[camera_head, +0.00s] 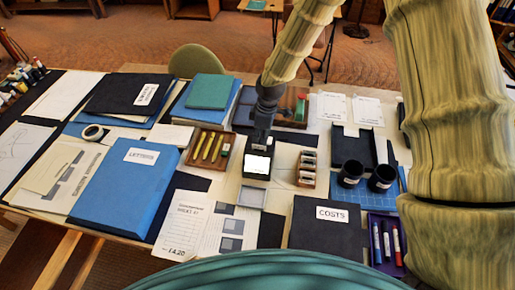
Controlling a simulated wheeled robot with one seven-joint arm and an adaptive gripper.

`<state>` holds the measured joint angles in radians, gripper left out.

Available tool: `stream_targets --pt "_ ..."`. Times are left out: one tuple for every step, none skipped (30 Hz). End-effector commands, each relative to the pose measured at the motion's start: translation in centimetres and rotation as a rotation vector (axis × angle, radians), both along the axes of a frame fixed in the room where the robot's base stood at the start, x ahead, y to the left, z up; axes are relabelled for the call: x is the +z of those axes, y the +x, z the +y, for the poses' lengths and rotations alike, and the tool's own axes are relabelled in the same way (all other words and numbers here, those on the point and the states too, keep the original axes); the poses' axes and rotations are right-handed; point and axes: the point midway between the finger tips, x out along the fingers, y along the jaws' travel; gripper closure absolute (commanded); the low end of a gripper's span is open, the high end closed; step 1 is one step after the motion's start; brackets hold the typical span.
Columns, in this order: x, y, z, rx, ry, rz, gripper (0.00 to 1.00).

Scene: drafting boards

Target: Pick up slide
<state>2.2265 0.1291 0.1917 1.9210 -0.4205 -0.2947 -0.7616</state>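My gripper (260,136) is a dark shape at the end of my pale, ridged arm and points down over the middle of the table. Its fingertips are small and dark here, and I cannot see whether they are apart or closed. Just below them is a small black box with a bright white face (257,165), which looks like a slide viewer. A grey square piece (251,196) lies just in front of it. I cannot clearly make out a slide; one may be too small to see or hidden by my gripper.
A wooden tray (228,139) of pencils stands left of my gripper, and a small wooden rack (307,169) right of it. Two black cups (351,173) stand further right. A blue LETTERS folder (128,187) and black COSTS folder (325,223) lie nearer.

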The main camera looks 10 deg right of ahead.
Motion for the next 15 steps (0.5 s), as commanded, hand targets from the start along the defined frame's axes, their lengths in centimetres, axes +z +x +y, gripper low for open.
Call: stream_targets --pt "-0.3 -0.1 0.0 0.000 -0.001 0.004 0.90" --pt "-0.5 -0.1 0.1 0.000 -0.001 0.004 0.90" --pt "-0.9 -0.1 0.1 0.001 -0.001 0.002 0.90" --pt "-1.2 -0.1 0.2 0.001 -0.001 0.003 0.90" --pt "-1.4 -0.2 0.2 0.001 -0.001 0.003 0.90" --pt "-1.9 -0.1 0.2 0.001 -0.001 0.003 0.90" --pt "-2.2 -0.1 0.3 0.001 -0.001 0.002 0.90" --pt "-2.4 -0.1 0.3 0.001 -0.001 0.002 0.90" --pt "-2.8 0.0 0.3 0.001 -0.001 0.001 0.90" --pt "-2.9 0.0 0.3 0.001 -0.001 0.001 0.90" --pt "-3.1 0.0 0.3 0.001 -0.001 0.001 0.90" --pt "-3.3 0.0 0.4 0.001 -0.001 0.001 0.90" --pt "-3.5 0.0 0.4 0.001 -0.001 0.001 0.90" --pt "-3.6 0.0 0.4 0.001 -0.001 0.001 0.90" --pt "-3.7 0.0 0.4 0.001 -0.001 0.001 0.90"
